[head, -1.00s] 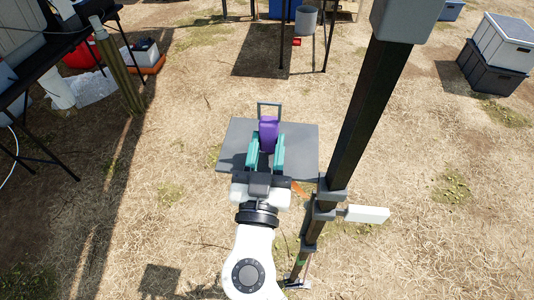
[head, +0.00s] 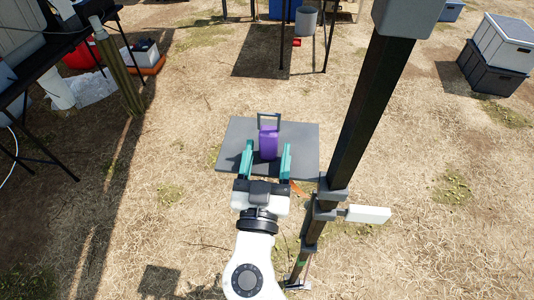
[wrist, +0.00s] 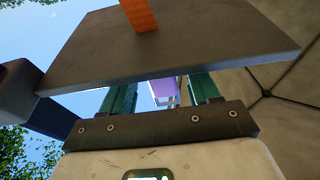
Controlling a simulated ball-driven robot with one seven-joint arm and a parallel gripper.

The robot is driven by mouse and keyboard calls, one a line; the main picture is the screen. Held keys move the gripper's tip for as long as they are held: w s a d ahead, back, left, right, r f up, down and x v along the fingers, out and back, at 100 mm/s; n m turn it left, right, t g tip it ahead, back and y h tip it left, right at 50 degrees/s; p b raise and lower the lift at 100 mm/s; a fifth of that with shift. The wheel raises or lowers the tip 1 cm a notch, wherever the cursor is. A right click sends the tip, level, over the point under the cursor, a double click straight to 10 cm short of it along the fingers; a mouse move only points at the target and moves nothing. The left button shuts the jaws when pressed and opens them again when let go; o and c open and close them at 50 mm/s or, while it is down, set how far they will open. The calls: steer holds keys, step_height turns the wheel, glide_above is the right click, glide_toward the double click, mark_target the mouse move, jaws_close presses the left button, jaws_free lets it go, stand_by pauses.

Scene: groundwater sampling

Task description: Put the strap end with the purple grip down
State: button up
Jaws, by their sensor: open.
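The purple grip (head: 268,143) of the strap end stands over the grey board (head: 233,140), with a dark rectangular loop (head: 268,115) at its far end. My gripper (head: 267,154) is open, its teal fingers spread on either side of the grip with gaps showing. The purple grip also shows between the fingers in the wrist view (wrist: 163,88). Whether its underside rests on the board cannot be told. An orange strap (wrist: 140,14) crosses the board (wrist: 190,50) in the wrist view, and a bit of orange (head: 297,189) shows beside my gripper in the head view.
A dark upright post (head: 352,125) with a white side plate (head: 367,214) stands close to the right of my gripper. Stacked crates (head: 497,52) are at the far right, and a table (head: 30,85) is at the left. Dry grass around the board is mostly clear.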

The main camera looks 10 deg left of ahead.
steer(key=shift+r, duration=0.2)
steer(key=b+v, duration=0.4)
steer(key=v, duration=0.8)
steer(key=shift+f, duration=0.1)
